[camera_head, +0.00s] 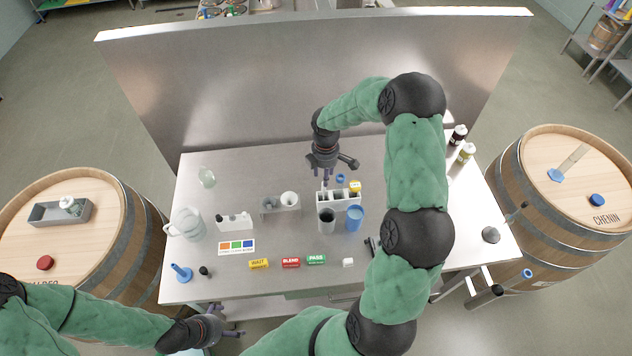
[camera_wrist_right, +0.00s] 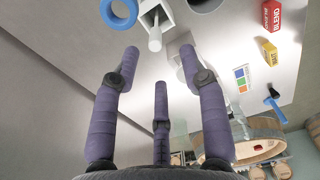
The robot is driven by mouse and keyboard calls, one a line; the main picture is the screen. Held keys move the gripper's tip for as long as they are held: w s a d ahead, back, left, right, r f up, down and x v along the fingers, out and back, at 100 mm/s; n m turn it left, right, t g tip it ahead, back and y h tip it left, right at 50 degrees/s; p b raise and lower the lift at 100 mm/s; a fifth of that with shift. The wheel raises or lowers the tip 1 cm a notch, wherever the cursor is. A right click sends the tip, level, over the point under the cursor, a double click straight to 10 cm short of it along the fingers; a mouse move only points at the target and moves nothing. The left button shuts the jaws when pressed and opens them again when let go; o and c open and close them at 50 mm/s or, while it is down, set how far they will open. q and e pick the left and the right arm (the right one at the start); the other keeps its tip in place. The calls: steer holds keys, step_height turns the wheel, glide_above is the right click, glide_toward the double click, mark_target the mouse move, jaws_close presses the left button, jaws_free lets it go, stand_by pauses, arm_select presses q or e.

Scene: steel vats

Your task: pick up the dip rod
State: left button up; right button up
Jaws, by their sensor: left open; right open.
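A white round-ended rod, apparently the dip rod (camera_wrist_right: 155,36), stands in a white rack near the top of the right wrist view. The white rack (camera_head: 339,198) sits on the steel table in the head view. The rod itself is hard to make out there. My right gripper (camera_head: 328,171) is open above the table, just behind the left end of the rack. In the right wrist view its three spread fingers (camera_wrist_right: 158,66) are empty, with the rod beyond their tips. My left gripper (camera_head: 225,322) is open and empty in front of the table's front left edge.
A clear pitcher (camera_head: 187,224) stands at left. An upright steel panel (camera_head: 240,90) closes the back. Barrels flank the table.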

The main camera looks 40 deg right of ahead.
mark_target(323, 190)
steer(key=shift+w+f, duration=0.15)
steer(key=shift+f, duration=0.1)
step_height(323, 190, down, 5)
steer(key=shift+d+f+p, duration=0.1)
steer(key=shift+f+p, duration=0.05)
steer(key=shift+p, duration=0.2)
steer(key=shift+w+d+f+p, duration=0.15)
steer(key=shift+f+p, duration=0.45)
steer(key=shift+f, duration=1.95)
jaws_close()
